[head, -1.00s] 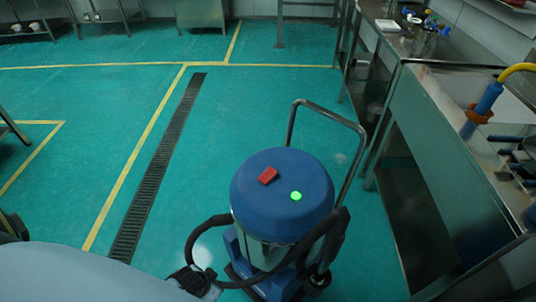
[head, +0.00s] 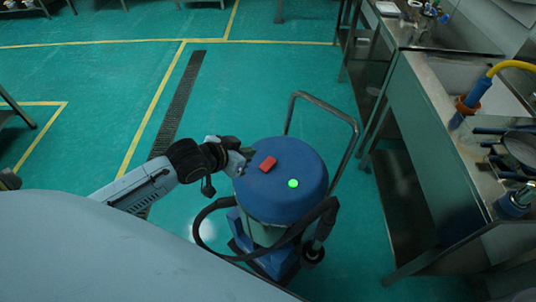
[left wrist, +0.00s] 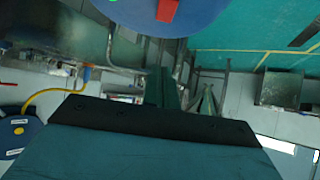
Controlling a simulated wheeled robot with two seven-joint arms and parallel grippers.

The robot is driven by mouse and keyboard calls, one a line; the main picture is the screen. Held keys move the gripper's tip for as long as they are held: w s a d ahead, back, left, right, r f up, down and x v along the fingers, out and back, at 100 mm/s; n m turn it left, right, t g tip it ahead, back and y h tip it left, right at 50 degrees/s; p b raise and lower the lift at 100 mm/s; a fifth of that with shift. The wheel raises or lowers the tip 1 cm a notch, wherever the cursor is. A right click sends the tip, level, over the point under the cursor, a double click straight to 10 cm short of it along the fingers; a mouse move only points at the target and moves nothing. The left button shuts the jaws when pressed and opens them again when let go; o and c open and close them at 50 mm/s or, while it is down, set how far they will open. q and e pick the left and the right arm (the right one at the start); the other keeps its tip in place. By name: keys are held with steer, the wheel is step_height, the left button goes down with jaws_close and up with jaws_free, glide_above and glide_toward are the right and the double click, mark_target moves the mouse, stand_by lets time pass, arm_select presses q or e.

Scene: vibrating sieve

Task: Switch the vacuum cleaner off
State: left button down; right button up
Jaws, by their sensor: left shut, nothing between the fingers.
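The vacuum cleaner (head: 283,205) stands on the floor in the middle of the head view, with a blue round lid, a black hose and a metal handle. A red switch (head: 268,163) sits on its lid, and a round light (head: 293,184) there glows green. My left gripper (head: 246,156) is shut and empty at the lid's left edge, close to the red switch; I cannot tell if it touches the lid. In the left wrist view, the red switch (left wrist: 167,10) and blue lid (left wrist: 205,14) show at the top edge, past the fingers. My right gripper is out of view.
A steel sink bench (head: 440,130) with a yellow-and-blue hose (head: 485,85) and pans runs along the right, near the vacuum's handle. A floor drain grate (head: 178,105) and yellow lines cross the green floor on the left, where there is free room.

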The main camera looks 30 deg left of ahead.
arm_select(q)
steer(key=b, duration=0.2)
glide_above(268, 162)
steer(key=f, duration=0.6)
steer(key=shift+s+a, duration=0.1)
steer(key=shift+s, duration=0.25)
steer(key=shift+w+f, duration=0.15)
steer(key=shift+f, duration=0.5)
steer(key=shift+w+f, duration=0.15)
steer(key=shift+f, duration=0.45)
steer(key=shift+w+f, duration=0.1)
steer(key=shift+f, duration=0.65)
